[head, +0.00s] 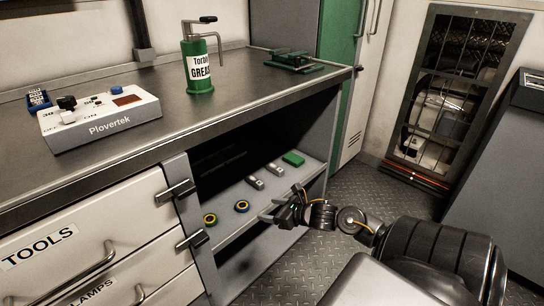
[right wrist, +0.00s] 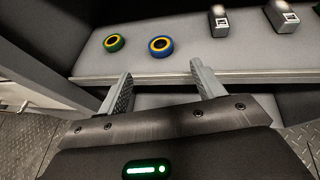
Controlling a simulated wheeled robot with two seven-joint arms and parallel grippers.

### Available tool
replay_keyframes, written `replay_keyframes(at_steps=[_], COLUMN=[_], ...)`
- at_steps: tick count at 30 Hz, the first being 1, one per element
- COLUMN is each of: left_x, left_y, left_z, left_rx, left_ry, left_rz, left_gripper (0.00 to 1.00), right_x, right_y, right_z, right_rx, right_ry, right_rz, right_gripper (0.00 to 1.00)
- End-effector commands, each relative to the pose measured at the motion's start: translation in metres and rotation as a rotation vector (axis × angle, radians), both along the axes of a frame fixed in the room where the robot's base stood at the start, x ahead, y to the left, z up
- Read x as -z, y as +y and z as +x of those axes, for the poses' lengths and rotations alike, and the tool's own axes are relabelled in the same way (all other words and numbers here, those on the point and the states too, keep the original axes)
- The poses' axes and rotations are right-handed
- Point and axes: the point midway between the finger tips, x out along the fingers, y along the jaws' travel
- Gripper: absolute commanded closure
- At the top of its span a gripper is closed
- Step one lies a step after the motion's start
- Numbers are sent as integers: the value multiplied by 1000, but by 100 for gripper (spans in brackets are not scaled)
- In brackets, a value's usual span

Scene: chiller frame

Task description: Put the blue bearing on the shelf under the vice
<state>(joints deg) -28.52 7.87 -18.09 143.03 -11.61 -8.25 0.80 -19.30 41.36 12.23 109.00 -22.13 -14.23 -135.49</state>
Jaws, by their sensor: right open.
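The blue bearing (head: 242,206), a blue ring with a yellow inner band, lies flat on the shelf (head: 262,208) inside the bench. It also shows in the right wrist view (right wrist: 161,46). The green vice (head: 294,61) stands on the bench top at its far right end, above the shelf's far end. My right gripper (head: 268,206) is at the shelf's front edge, open and empty. In the right wrist view its fingers (right wrist: 161,82) point toward the blue bearing, which lies beyond the tips, apart from them. My left gripper is not in view.
A green-and-yellow bearing (head: 210,219) lies left of the blue one. Two grey metal blocks (head: 274,169) and a green box (head: 293,159) lie farther along the shelf. The bench top (head: 240,107) overhangs the shelf. A grease can (head: 199,68) and control box (head: 100,118) stand on top.

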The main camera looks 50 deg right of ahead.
Motion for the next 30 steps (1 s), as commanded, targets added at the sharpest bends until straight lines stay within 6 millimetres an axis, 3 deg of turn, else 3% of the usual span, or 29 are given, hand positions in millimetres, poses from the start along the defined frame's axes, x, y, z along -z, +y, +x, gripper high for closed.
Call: replay_keyframes(at_steps=[9, 13, 17, 20, 24, 27, 30], left_x=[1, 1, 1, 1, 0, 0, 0], left_y=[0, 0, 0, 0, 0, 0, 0], left_z=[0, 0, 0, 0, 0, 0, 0], left_rx=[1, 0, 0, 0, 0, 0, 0], left_ry=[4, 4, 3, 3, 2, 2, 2], left_rz=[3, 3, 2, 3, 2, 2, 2], left_gripper=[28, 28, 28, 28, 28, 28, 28], right_x=[0, 5, 9, 0, -34, -71, -108], right_y=[0, 22, 87, 157, 247, 297, 331], right_z=[-2, -7, -23, -43, -73, -94, -111], right_rx=[1, 13, 58, 106, 167, 192, 203], right_ry=[1, 13, 63, 146, 327, 493, 674], right_rz=[4, 120, 488, 916, 1560, 1989, 2349], right_gripper=[32, 32, 32, 32, 32, 32, 32])
